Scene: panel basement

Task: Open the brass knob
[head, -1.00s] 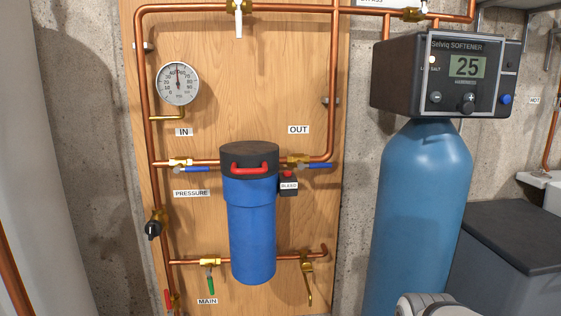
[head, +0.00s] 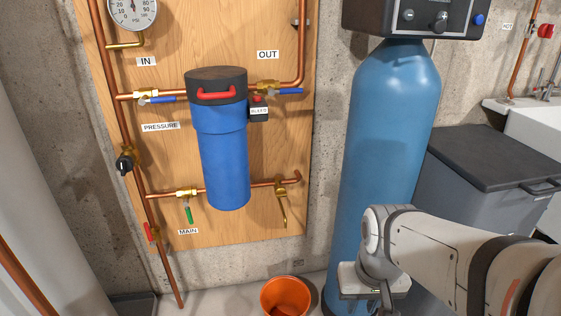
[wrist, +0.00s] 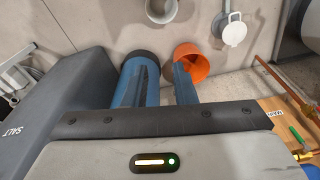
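Brass fittings sit on the wooden board in the head view. A brass tap (head: 282,190) hangs at the right end of the lower pipe, with a thin brass lever or spout pointing down. A black knob on a brass body (head: 124,163) is on the left pipe. I cannot tell which of these is the brass knob.
A blue filter housing (head: 222,150) hangs on the board. The blue softener tank (head: 388,120) stands between board and grey salt bin (head: 470,180). An orange bucket (head: 285,296) is on the floor below the tap. Green (head: 188,214) and red (head: 149,232) levers are lower left.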

